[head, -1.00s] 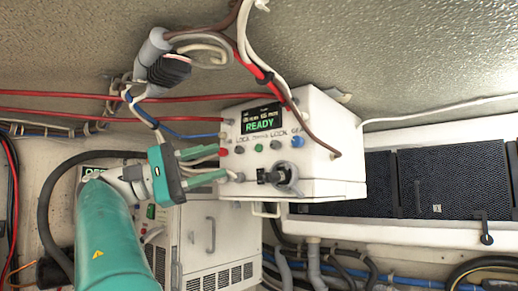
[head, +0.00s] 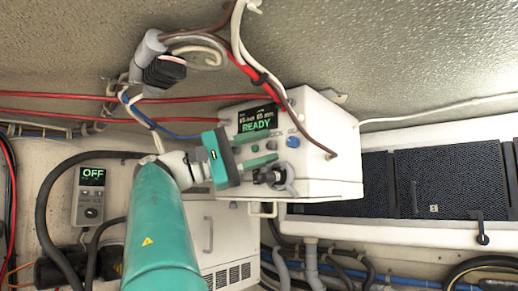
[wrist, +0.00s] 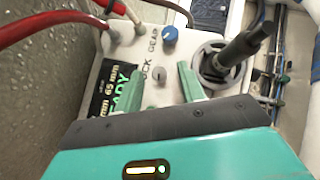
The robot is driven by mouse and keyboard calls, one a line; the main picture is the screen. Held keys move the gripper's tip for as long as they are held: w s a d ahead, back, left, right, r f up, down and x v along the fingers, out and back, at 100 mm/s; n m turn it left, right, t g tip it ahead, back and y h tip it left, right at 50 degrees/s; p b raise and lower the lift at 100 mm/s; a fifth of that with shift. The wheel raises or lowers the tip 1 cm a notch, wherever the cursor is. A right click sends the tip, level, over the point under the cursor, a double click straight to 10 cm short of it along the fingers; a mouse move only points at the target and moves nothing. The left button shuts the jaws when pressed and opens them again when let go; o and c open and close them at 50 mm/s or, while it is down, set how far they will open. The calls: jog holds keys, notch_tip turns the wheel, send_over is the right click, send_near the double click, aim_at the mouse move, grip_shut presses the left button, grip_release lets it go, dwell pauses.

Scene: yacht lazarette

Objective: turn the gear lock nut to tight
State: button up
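The white control box (head: 330,145) has a display reading READY (head: 257,121) and a row of small knobs. In the wrist view a small grey knob (wrist: 159,75) sits under a partly covered LOCK GEAR label, between my fingers. I cannot tell for sure that it is the gear lock nut, or whether it stands loose or tight. My gripper (head: 273,148) is open in front of the box face. It also shows in the wrist view (wrist: 154,76), its two green fingers apart with nothing held. The fingers partly hide the display and the other knobs.
A blue knob (wrist: 169,36) is just beyond the fingers. A black lever with a grey ring (head: 275,178) projects below them. Red and brown cables (head: 265,80) cross the box's top. A small unit reading OFF (head: 91,190) is on the left wall.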

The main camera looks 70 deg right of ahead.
grip_shut()
jog(key=shift+w+r+m+t+y, duration=0.1)
jog(key=shift+r+m+t+y, duration=0.15)
jog(key=shift+m+t+y, duration=0.8)
jog(key=shift+m+h, duration=0.25)
jog(key=shift+m, duration=0.1)
grip_release()
